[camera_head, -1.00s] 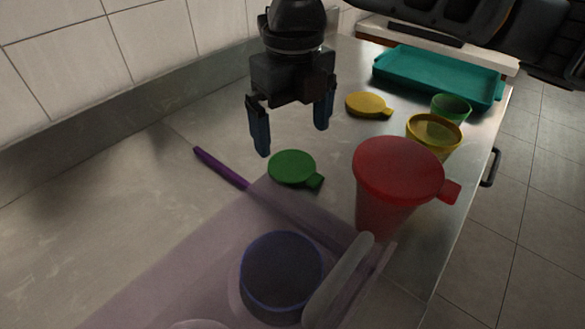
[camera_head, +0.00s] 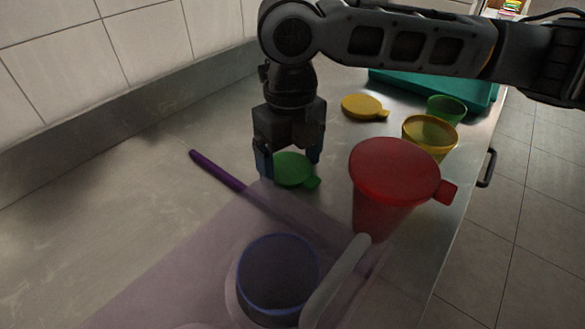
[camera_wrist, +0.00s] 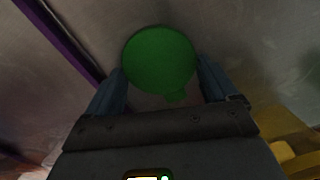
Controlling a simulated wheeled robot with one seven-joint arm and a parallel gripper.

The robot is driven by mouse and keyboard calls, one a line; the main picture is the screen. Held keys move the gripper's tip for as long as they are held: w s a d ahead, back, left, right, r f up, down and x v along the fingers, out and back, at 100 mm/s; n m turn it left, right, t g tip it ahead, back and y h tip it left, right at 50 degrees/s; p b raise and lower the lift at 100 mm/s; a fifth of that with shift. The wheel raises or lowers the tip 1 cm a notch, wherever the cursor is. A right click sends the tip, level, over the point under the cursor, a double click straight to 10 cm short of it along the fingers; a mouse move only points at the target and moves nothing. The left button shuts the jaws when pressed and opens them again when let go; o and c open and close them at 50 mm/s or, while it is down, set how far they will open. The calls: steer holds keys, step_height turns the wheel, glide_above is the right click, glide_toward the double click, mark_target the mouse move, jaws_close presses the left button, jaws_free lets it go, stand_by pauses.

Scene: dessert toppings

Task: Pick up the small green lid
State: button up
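The small green lid (camera_head: 296,171) is a flat round disc with a short tab. It lies on the metal counter in the head view. My gripper (camera_head: 291,168) is down over it, with one finger on either side of the disc. In the wrist view the green lid (camera_wrist: 158,60) sits between and just beyond the two fingers of my gripper (camera_wrist: 162,82). The fingers are spread wide, and I cannot tell whether they touch the rim. The far edge of the lid is partly hidden by my gripper in the head view.
A red lidded cup (camera_head: 392,172) stands close to the right. A yellow lid (camera_head: 362,106), a yellow cup (camera_head: 430,134), a green cup (camera_head: 446,108) and a teal tray (camera_head: 478,93) are behind. A purple stick (camera_head: 216,170) lies left; a blue-rimmed cup (camera_head: 243,290) stands in front.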

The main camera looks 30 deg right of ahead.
steer(key=c, duration=0.5)
steer(key=shift+c, duration=0.2)
